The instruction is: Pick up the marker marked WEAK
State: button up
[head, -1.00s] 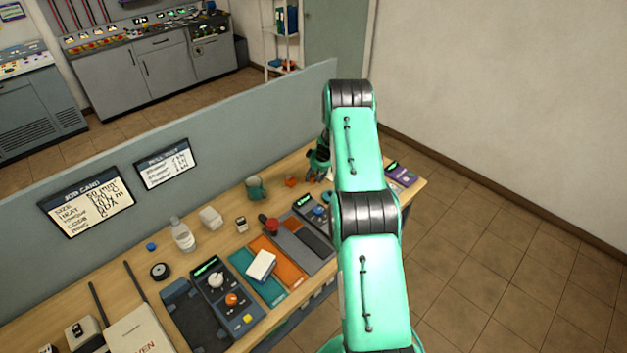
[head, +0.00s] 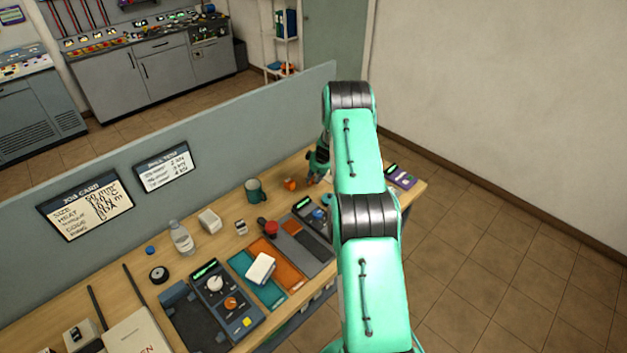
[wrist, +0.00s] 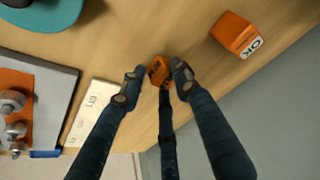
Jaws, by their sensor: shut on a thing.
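In the wrist view, my gripper (wrist: 158,76) is shut on a small orange marker (wrist: 158,70) at the wooden bench top. Dark lettering shows on this marker, but the fingertips partly cover it and I cannot read it in full. A second orange marker (wrist: 237,35), with OK on its white face, lies apart to the upper right. In the head view, my gripper (head: 317,178) is low at the far end of the bench, partly behind my arm. One orange marker (head: 290,184) shows to its left; the held one is hidden there.
A teal mug (head: 254,190) stands left of the gripper. A grey divider (head: 225,125) runs along the bench's back. In the wrist view, a teal round thing (wrist: 45,14), a white card (wrist: 92,108) and a grey plate (wrist: 58,88) with metal knobs lie to the left.

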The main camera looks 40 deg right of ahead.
notch_tip(320, 180, up, 10)
jog(key=b, duration=0.1)
jog(key=shift+f, duration=0.2)
dwell(0.3)
